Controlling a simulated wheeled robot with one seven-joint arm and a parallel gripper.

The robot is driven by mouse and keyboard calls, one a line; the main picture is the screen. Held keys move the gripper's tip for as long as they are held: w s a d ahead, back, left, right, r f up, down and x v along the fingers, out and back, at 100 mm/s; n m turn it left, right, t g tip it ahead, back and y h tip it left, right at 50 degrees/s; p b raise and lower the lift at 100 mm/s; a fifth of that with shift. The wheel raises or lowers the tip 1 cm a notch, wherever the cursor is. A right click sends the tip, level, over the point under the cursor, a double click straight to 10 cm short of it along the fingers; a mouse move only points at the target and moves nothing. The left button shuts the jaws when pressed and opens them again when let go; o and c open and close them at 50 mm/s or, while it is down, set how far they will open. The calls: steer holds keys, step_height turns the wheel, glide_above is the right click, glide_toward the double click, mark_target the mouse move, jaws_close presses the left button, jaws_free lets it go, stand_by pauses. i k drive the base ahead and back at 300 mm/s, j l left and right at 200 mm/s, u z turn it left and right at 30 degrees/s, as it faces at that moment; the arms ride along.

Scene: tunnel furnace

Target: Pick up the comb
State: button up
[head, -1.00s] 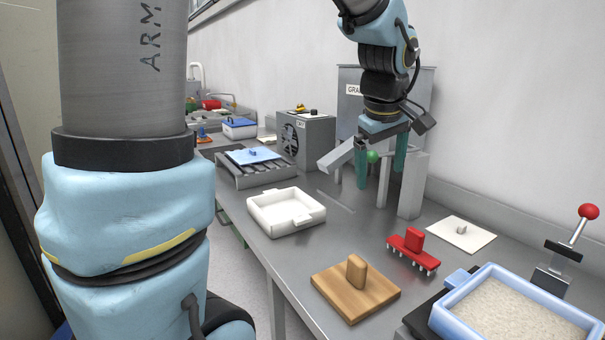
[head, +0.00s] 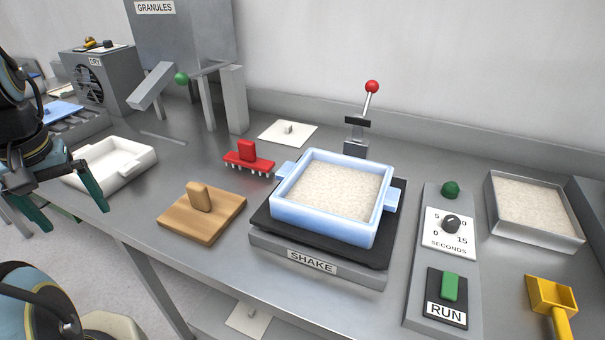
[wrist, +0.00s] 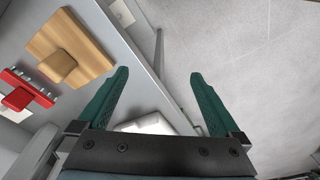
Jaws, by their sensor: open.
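The comb (head: 249,159) is red, with an upright red handle and a row of pale teeth along its lower edge. It sits on the metal bench behind the wooden board and left of the blue tray. In the wrist view the comb (wrist: 18,97) shows at the left edge. My gripper (head: 72,208) is at the left of the head view, near the white tray, with its green fingers apart and empty. In the wrist view my gripper (wrist: 158,85) is open over the bench edge and floor, clear of the comb.
A wooden board (head: 222,222) with a knob lies in front of the comb. The blue tray (head: 322,227) of granules stands on the SHAKE plate, with a red-knobbed lever (head: 371,88) behind. A white tray (head: 138,174) is at left. A white plate (head: 305,137) lies behind the comb.

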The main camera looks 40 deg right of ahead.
mark_target(247, 157)
steer(key=z, duration=1.6)
